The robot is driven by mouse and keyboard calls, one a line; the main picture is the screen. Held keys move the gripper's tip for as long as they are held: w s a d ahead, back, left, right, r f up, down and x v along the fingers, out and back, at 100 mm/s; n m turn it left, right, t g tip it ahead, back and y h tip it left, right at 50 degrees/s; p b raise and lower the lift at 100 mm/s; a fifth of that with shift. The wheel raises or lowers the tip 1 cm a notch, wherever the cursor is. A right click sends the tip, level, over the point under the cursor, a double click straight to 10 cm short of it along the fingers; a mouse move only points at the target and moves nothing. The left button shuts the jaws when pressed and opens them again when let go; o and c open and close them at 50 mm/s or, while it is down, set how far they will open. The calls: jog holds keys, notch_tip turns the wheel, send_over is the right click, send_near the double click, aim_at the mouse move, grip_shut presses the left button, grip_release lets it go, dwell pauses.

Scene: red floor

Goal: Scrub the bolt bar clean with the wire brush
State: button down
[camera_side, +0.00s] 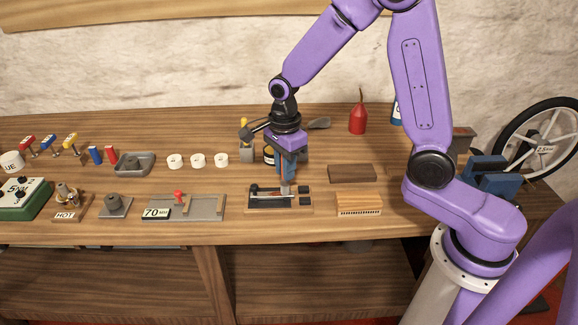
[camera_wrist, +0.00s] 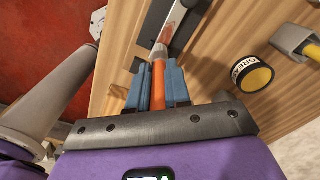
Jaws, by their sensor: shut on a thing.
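My gripper (camera_side: 287,188) points down over a dark plate on a wooden base (camera_side: 307,209) near the front of the bench. In the wrist view, its blue fingers (camera_wrist: 158,85) are shut on the orange handle (camera_wrist: 158,97) of a slim tool. A silver part (camera_wrist: 159,51) continues from this handle over the dark plate; its far end runs out of the picture. I cannot tell whether this tool is the wire brush. The side view shows a pale metal strip (camera_side: 268,195) at the plate. I cannot tell for sure which part is the bolt bar.
A tan ridged block (camera_side: 359,205) and a dark brown block (camera_side: 351,173) lie to the right. A grey plate with a red knob (camera_side: 178,194) lies to the left. A round labelled container (camera_wrist: 252,74) and a grey holder (camera_wrist: 292,37) stand close beside my gripper.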

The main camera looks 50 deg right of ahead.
jog(key=shift+w+a, duration=0.55)
jog(key=shift+a, duration=0.05)
jog(key=shift+w+a, duration=0.1)
jog(key=shift+w+a+f, duration=0.1)
jog(key=shift+w+a, duration=0.4)
dwell(0.5)
jog(key=shift+w+a, duration=0.6)
jog(key=shift+a, duration=0.05)
jog(key=shift+s+d, duration=0.1)
jog(key=shift+d, duration=0.05)
dwell(0.3)
jog(key=shift+s+d, duration=0.55)
